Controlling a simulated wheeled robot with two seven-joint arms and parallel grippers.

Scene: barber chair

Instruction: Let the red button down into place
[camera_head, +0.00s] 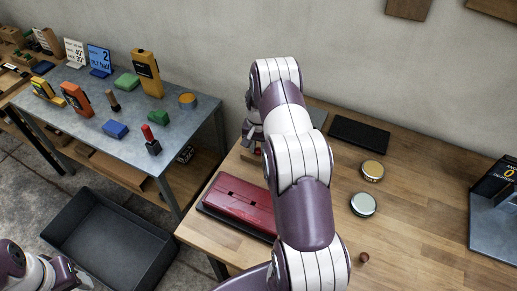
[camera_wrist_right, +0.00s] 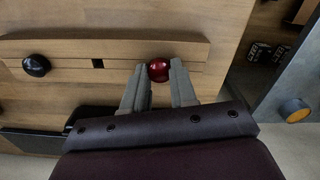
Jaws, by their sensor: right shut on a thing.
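The red button (camera_wrist_right: 159,69) is a glossy round ball between the fingertips of my right gripper (camera_wrist_right: 158,80) in the right wrist view. My right gripper is shut on it. The button shows over the groove of a wooden rail (camera_wrist_right: 130,48); whether it touches the rail I cannot tell. The rail has a square hole (camera_wrist_right: 97,63) left of the button and a black round button (camera_wrist_right: 36,65) further left. In the head view the red button (camera_head: 257,152) is a small spot below my right gripper, mostly hidden by my arm. My left gripper is out of view.
On the wooden table lie a red case (camera_head: 240,204), a dark pad (camera_head: 358,134), two round tins (camera_head: 372,170) (camera_head: 363,204) and a small reddish knob (camera_head: 364,257). A metal side table (camera_head: 90,110) with coloured blocks and a grey bin (camera_head: 110,240) stand at left.

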